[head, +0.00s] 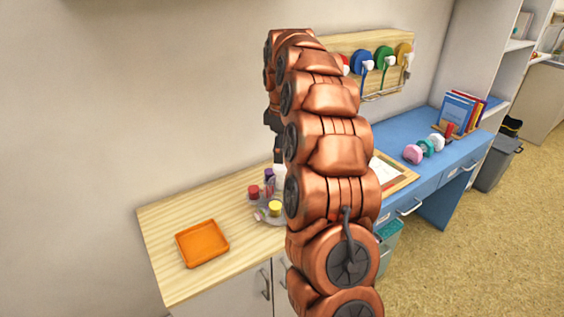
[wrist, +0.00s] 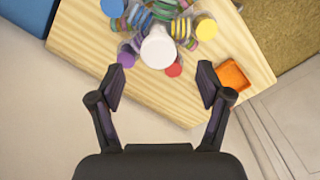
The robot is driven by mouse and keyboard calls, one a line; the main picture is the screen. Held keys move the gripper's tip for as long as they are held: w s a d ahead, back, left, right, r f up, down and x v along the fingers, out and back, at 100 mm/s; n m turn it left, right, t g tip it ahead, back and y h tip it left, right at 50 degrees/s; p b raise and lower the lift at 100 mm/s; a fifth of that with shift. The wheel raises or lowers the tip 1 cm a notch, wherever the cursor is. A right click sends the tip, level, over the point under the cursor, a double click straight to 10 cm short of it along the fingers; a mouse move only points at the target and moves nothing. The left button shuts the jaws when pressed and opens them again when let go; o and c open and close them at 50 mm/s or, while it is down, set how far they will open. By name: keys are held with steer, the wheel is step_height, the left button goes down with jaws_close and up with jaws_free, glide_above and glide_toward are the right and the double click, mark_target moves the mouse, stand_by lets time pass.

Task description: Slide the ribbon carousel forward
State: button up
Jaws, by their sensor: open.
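The ribbon carousel (head: 279,180) stands on the wooden counter (head: 170,215). It has a white central knob and colored spools or pots around it; my arm hides its right side in the head view. In the wrist view the carousel (wrist: 158,48) is at the top centre, its far part cut by the frame edge. My gripper (wrist: 162,70) is open, pointing down, with its two dark fingers spread to either side of the white knob in the picture. Nothing is between the pads that I can see held. Whether the fingers touch the carousel cannot be told.
An orange tray (head: 202,243) lies on the counter left of the carousel; it also shows in the wrist view (wrist: 233,75). A blue desk (head: 405,135) with books (head: 459,110) and stamps stands to the right. Spools hang on a wooden wall board (head: 340,43).

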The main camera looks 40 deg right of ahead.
step_height(320, 180, up, 4)
steer(key=shift+f, duration=0.1)
steer(key=shift+r, duration=0.45)
steer(key=shift+a, duration=0.1)
stand_by(0.3)
